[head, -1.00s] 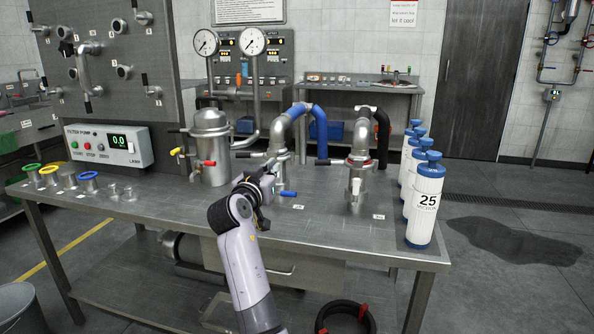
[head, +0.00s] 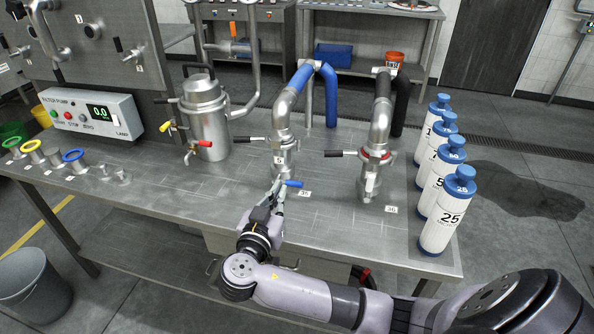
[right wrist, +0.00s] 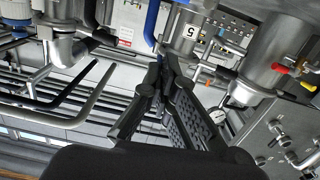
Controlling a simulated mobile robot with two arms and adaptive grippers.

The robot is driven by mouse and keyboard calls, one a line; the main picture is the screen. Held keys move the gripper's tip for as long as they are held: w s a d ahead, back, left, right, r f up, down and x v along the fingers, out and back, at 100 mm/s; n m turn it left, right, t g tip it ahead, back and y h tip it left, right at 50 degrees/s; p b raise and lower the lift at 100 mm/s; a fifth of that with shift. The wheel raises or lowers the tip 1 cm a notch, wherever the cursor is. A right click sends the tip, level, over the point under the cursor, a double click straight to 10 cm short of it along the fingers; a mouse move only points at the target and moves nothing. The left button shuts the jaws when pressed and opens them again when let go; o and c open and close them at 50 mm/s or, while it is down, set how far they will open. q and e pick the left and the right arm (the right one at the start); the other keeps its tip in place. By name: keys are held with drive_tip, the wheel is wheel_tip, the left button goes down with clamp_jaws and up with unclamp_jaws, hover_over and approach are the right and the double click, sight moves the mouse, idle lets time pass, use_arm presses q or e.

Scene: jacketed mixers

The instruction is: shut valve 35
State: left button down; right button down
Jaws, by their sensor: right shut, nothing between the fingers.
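Two bent metal pipes with valves stand on the steel bench (head: 330,217). The left pipe (head: 284,113) has a blue sleeve, a black-handled lever (head: 248,139) and a short blue lever (head: 293,183) low down, pointing right. Small bench labels (head: 304,194) and (head: 391,209) are too small to read surely. My right gripper (head: 277,188) is shut and empty, close beside the blue lever; contact is unclear. My left gripper is out of view.
White cartridges with blue caps (head: 446,215) line the bench's right edge. A metal pot (head: 207,115) with red and yellow taps stands left of the pipes. A pump box (head: 90,113) and coloured rings (head: 74,155) are further left. The bench front between is clear.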

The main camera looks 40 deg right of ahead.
drive_tip(key=p, duration=0.2)
hover_over(288, 183)
drive_tip(key=s+a, duration=0.2)
drive_tip(key=s, duration=0.1)
drive_tip(key=f, duration=0.2)
drive_tip(key=d+f, duration=0.1)
drive_tip(key=f, duration=0.1)
drive_tip(key=shift+w+d+f, duration=0.1)
drive_tip(key=shift+d+f, duration=0.1)
